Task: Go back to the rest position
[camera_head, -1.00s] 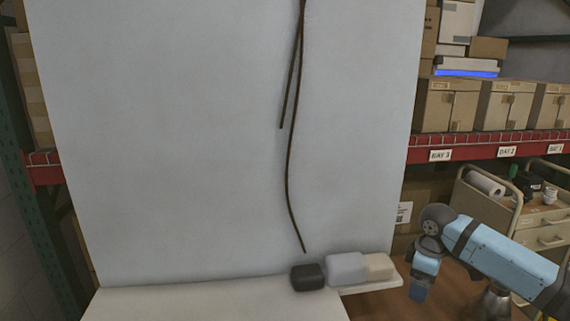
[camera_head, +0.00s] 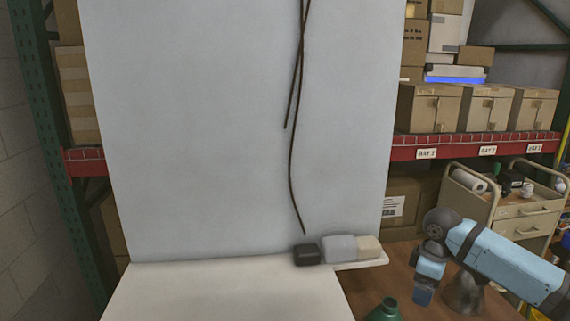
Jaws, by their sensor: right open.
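My right arm comes in from the right edge as a blue link with a dark grey joint. Its gripper end (camera_head: 423,295) hangs downward over the brown surface, empty and apart from the parts on the ledge. Its fingers are small in the picture. My left gripper is out of view. Two thin dark cables (camera_head: 291,165) hang in front of the pale upright panel (camera_head: 200,130). The longer one ends just above a black block (camera_head: 307,254). A light grey block (camera_head: 340,248) and a beige block (camera_head: 368,247) sit beside it in a row.
A white table surface (camera_head: 220,295) lies clear below the panel. A green bottle-like top (camera_head: 385,309) shows at the bottom edge near my right arm. A cart (camera_head: 520,215) stands at the right. Red-beamed shelving (camera_head: 470,146) with boxes is behind.

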